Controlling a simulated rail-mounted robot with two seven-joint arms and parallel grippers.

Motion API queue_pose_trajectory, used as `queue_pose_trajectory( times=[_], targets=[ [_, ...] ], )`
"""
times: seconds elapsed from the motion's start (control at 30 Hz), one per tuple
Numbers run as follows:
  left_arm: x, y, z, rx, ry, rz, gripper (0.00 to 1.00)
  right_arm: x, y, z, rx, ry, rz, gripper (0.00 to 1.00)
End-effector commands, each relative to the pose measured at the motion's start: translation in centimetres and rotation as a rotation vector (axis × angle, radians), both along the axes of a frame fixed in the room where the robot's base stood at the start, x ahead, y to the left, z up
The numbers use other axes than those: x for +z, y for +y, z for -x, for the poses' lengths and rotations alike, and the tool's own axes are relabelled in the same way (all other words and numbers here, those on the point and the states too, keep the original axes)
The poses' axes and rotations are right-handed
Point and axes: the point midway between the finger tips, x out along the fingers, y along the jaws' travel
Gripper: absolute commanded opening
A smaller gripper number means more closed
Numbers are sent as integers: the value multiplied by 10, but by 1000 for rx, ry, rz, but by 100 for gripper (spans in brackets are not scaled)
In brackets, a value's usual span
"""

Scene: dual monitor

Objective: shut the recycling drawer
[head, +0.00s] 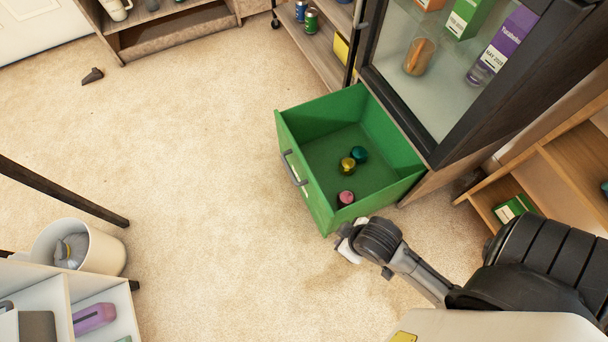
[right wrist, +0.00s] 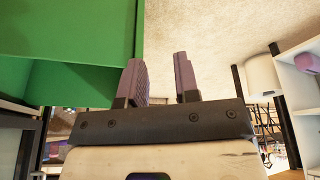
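The green recycling drawer (head: 318,205) is pulled out of the dark-framed cabinet in the head view. A grey handle (head: 292,168) is on its front panel. A pink, a yellow and a teal item lie inside. My right gripper (head: 350,240) is low beside the drawer's front corner, on the near side. In the right wrist view its two purple-grey fingers (right wrist: 160,72) are apart with nothing between them. The green drawer (right wrist: 75,30) fills the upper left there, close to one finger; I cannot tell whether they touch. My left gripper is not in view.
The glass-doored cabinet (head: 425,75) stands above the drawer. A wooden shelf (head: 545,175) is at right. A white bin (head: 95,245) and white shelf unit (head: 75,300) are at lower left. The carpet (head: 200,150) before the drawer is clear.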

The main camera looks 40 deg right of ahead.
Motion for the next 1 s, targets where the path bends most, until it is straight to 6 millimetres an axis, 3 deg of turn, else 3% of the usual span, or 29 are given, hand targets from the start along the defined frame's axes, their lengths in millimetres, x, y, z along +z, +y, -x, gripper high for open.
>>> queue_pose_trajectory(
  times=[0.17, 0.33, 0.5, 0.6, 0.7, 0.77, 0.87, 1.0],
  targets=[
    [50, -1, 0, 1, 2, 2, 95, 66, 1, -31, -3, -77, -4, 12],
    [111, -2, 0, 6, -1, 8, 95, 152, 21, -74, 24, -182, -37, 0],
    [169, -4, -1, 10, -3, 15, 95, 197, 55, -113, 82, -179, -50, 0],
    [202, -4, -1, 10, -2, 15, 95, 209, 76, -136, 120, -138, -11, 0],
    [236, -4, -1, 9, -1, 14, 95, 207, 98, -154, 154, -70, 73, 0],
    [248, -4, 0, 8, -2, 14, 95, 192, 108, -159, 145, -19, 138, 0],
    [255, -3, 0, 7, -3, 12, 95, 151, 116, -154, 90, 60, 251, 0],
    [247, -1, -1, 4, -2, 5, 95, 80, 107, -125, -54, 126, 417, 0]
  ],
)
